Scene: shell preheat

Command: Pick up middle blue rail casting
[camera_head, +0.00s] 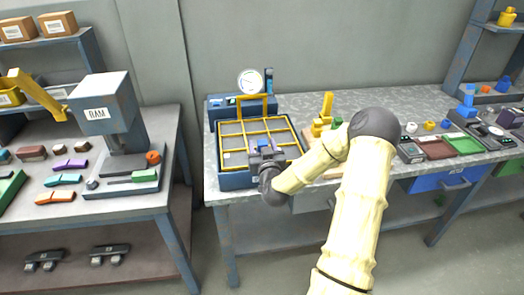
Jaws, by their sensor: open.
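My gripper (265,155) is open over the front middle of a blue-framed tray with a yellow grid (238,127). A small blue piece (264,142) shows just beyond the gripper, partly hidden by it. I cannot tell whether this is a rail casting or whether the jaws touch it. On the left table, a light blue bar-shaped piece (63,179) lies between a purple piece (70,165) and an orange piece (54,197), well away from the gripper.
A round gauge (250,82) stands behind the tray. A grey press marked RAM (103,105) stands on the left table. A yellow fixture (325,115) is right of the tray. My arm hides part of the right bench. A floor gap separates the two tables.

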